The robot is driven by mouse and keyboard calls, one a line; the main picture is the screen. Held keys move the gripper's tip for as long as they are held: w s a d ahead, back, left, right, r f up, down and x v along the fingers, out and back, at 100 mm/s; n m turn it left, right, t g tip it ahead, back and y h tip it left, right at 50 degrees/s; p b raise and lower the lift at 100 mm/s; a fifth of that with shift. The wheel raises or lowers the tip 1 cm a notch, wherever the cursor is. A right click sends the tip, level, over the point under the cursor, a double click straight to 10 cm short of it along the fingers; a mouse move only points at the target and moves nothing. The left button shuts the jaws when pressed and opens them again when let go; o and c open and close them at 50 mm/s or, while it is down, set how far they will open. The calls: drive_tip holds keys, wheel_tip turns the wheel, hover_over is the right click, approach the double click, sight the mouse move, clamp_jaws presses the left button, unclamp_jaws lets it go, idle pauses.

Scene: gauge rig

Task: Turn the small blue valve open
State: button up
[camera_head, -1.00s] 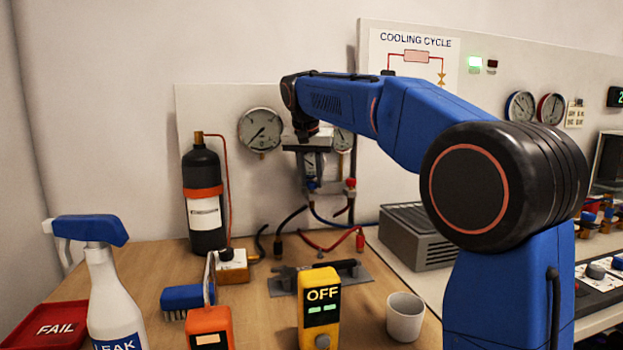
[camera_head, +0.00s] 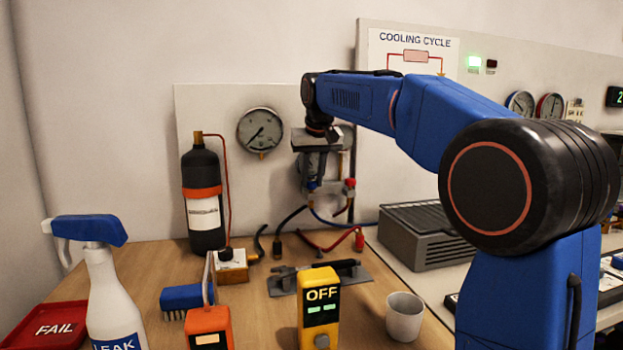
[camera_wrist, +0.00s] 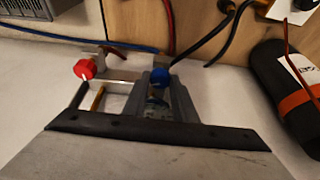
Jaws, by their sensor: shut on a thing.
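The small blue valve (camera_wrist: 160,77) is a round blue knob on the manifold below the gauges. In the head view the blue valve (camera_head: 311,186) shows small under my gripper (camera_head: 313,178). In the wrist view my gripper (camera_wrist: 161,82) has its grey fingers shut on the blue knob, one on each side. The knob's top shows just past the fingertips; its turn angle cannot be told.
Blue, red and black hoses (camera_head: 325,246) hang below the manifold. A black bottle (camera_head: 203,168) and a large gauge (camera_head: 261,130) stand left of my gripper. A grey vented box (camera_head: 425,235) is to the right. A yellow OFF meter (camera_head: 319,310) stands in front.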

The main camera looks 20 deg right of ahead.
drive_tip(key=n, duration=0.2)
drive_tip(key=n+y, duration=0.2)
drive_tip(key=n, duration=0.1)
drive_tip(key=shift+w+d+n+g, duration=0.1)
drive_tip(key=shift+d+n+g, duration=0.2)
drive_tip(key=n+y, duration=0.1)
drive_tip(key=n, duration=0.1)
drive_tip(key=n+g, duration=0.1)
drive_tip(key=n, duration=0.2)
drive_tip(key=shift+w+d+y, duration=0.1)
drive_tip(key=shift+y, duration=0.3)
drive_tip(key=shift+n, duration=0.4)
drive_tip(key=o, duration=1)
drive_tip(key=shift+o, duration=0.2)
drive_tip(key=v, duration=1.7)
drive_tip(key=shift+w+r, duration=0.3)
drive_tip(key=shift+r, duration=0.05)
